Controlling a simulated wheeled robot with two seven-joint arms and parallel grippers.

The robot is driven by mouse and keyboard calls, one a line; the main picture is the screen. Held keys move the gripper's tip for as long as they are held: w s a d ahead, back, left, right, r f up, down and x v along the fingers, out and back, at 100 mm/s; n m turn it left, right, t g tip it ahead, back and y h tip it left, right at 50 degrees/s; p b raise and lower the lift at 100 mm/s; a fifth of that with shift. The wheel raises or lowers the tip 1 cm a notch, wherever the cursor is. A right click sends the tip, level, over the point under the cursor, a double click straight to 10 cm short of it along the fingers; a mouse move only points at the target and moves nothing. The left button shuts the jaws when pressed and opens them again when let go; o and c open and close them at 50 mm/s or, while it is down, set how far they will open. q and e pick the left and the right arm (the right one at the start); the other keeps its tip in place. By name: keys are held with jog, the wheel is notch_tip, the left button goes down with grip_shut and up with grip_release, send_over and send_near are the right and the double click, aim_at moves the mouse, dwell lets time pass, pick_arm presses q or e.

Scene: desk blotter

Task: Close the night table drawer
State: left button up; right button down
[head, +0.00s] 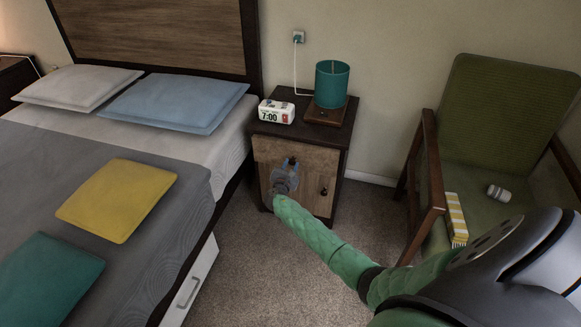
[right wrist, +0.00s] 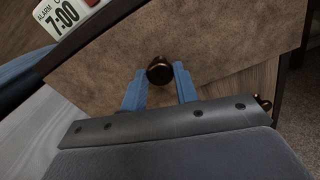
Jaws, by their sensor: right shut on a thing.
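The night table (head: 343,150) stands between the bed and the armchair, with a brown wooden front. My right gripper (head: 291,163) reaches its upper front, the drawer front (head: 268,151). In the right wrist view, the blue fingers of the right gripper (right wrist: 159,84) are on either side of a dark round knob (right wrist: 160,70) on the drawer front (right wrist: 225,50); the gripper is shut on this knob. How far the drawer stands out is hard to tell, as my gripper and arm cover part of the front. My left gripper is not in view.
A teal lamp (head: 332,83) and a white alarm clock (head: 276,112) stand on the night table. A second knob (head: 323,191) sits lower on its front. The bed (head: 225,138) is close on the left, the green armchair (head: 500,105) on the right. Carpet (head: 250,245) lies between.

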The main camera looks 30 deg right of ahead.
jog(key=b+x, duration=0.1)
jog(key=x, duration=0.2)
jog(key=shift+w+d+f, duration=0.15)
jog(key=shift+w+d+b, duration=0.2)
jog(key=shift+d+b, duration=0.05)
jog(key=shift+b, duration=0.05)
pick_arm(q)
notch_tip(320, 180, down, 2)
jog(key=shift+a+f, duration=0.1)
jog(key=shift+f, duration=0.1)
pick_arm(e)
jog(key=shift+r, duration=0.25)
jog(key=c, duration=1.3)
grip_release()
jog(key=shift+o, duration=1.2)
jog(key=shift+f, duration=0.1)
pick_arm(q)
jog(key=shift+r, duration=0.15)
pick_arm(e)
jog(key=shift+v, duration=3.9)
